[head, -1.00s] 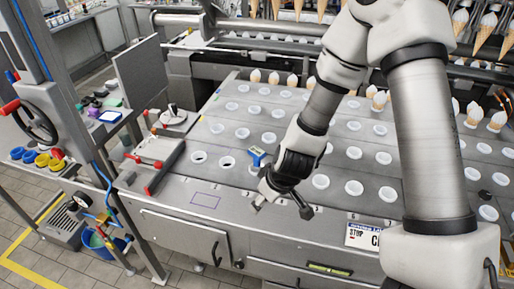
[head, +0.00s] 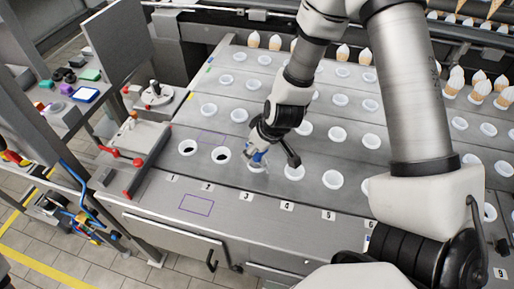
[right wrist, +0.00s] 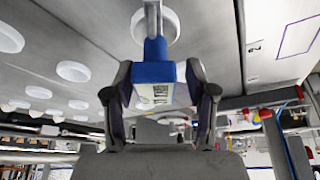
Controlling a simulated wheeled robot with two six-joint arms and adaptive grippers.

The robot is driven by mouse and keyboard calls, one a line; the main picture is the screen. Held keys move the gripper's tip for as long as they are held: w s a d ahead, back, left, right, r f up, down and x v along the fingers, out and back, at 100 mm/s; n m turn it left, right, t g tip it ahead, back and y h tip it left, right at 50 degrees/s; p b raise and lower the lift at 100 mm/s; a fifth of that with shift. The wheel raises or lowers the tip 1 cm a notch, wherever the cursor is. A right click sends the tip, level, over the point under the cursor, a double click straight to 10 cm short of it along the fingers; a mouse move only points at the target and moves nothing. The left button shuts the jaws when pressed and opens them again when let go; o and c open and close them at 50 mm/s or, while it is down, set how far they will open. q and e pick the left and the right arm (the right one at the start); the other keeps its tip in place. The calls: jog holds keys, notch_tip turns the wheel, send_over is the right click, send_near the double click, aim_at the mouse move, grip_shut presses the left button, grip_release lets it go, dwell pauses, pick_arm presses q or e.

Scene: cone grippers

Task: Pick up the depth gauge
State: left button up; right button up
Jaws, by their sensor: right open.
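The depth gauge is a small blue piece with a white face. In the right wrist view the gauge (right wrist: 153,72) is between the two fingers of my right gripper (right wrist: 158,80), and a pale stem runs up from it toward a white ring. The fingers stand on either side of it and are open. In the head view the gauge (head: 258,157) shows as a bit of blue at the tip of my right gripper (head: 256,146), by a white ring above label 3; the gripper hides most of it. My left gripper is not in view.
The steel plate (head: 215,176) carries rows of white rings, two with dark open holes (head: 221,154). Upright cones (head: 455,82) stand at the back and right. A red-handled fixture (head: 140,160) is at the left. A purple outline (head: 196,205) marks bare front surface.

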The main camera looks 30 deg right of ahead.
jog(key=shift+w+d+f, duration=0.2)
jog(key=shift+w+f, duration=0.25)
jog(key=shift+f, duration=0.15)
jog(key=shift+w+d+f, duration=0.15)
jog(key=shift+w+f, duration=0.25)
jog(key=shift+f, duration=0.15)
jog(key=shift+s+a+r, duration=0.15)
jog(key=shift+s+r, duration=0.05)
jog(key=shift+c, duration=0.7)
jog(key=shift+s+a+r, duration=0.1)
jog(key=shift+s+r, duration=0.05)
jog(key=shift+s, duration=0.05)
jog(key=c, duration=0.5)
grip_shut()
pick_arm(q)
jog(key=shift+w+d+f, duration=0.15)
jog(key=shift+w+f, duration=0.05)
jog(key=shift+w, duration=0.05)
pick_arm(e)
notch_tip(320, 180, up, 10)
jog(key=p, duration=0.4)
jog(key=shift+p, duration=0.4)
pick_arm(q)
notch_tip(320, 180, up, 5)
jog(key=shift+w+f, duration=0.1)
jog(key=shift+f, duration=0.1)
pick_arm(e)
jog(key=shift+w, duration=0.2)
